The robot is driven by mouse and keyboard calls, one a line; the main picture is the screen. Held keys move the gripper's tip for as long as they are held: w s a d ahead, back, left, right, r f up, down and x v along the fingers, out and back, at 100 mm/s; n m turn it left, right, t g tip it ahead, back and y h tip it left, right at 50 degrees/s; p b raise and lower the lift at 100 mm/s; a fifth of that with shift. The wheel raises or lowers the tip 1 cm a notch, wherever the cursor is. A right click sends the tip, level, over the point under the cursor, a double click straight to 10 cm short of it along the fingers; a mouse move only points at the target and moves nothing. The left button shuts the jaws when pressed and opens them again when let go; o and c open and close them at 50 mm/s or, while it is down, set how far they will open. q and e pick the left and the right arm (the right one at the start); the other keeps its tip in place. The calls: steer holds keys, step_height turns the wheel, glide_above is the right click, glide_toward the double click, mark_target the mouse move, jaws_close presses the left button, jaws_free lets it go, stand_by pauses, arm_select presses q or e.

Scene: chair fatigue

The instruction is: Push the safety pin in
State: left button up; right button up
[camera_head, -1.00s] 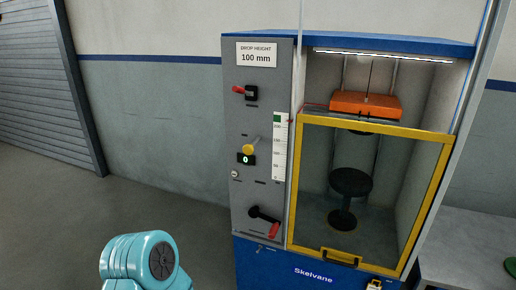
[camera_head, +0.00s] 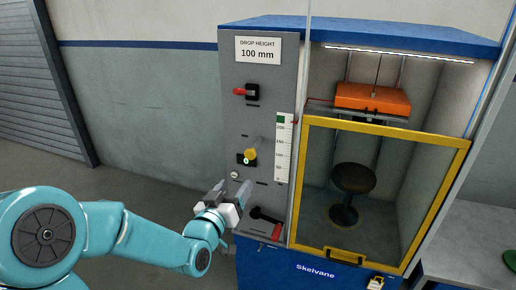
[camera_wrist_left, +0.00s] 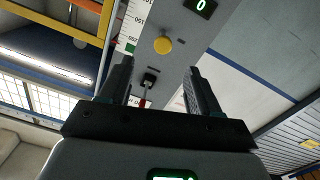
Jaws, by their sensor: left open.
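A round yellow knob (camera_head: 250,154), which looks like the safety pin's head, stands out from the grey control panel (camera_head: 232,125) beside a small display reading 0. It also shows in the left wrist view (camera_wrist_left: 162,45), beyond the gap between the fingers. How deep its shaft sits cannot be told. My left gripper (camera_head: 230,191) is open and empty, in front of the lower panel, below the knob and apart from it. Its two dark fingers (camera_wrist_left: 157,77) frame the panel in the wrist view. My right gripper is not in view.
A red-handled switch (camera_head: 241,91) is higher on the panel, and a black lever with a red grip (camera_head: 266,220) is low on it, close to my gripper. The yellow-framed door (camera_head: 385,131) covers a stool (camera_head: 353,179) under an orange weight (camera_head: 372,98).

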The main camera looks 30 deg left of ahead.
mark_target(250, 157)
arm_select(q)
steer(key=p+x, duration=0.1)
steer(key=x, duration=0.3)
steer(key=p+x, duration=0.2)
steer(key=x, duration=0.3)
steer(key=a+p+x, duration=0.1)
steer(key=p+x, duration=0.1)
steer(key=x, duration=0.3)
steer(key=shift+w+a+r, duration=0.1)
steer(key=shift+r, duration=0.25)
steer(key=shift+w+a+p, duration=0.1)
steer(key=shift+w+p, duration=0.2)
steer(key=shift+w, duration=0.3)
steer(key=shift+a, duration=0.1)
steer(key=shift+w+f, duration=0.1)
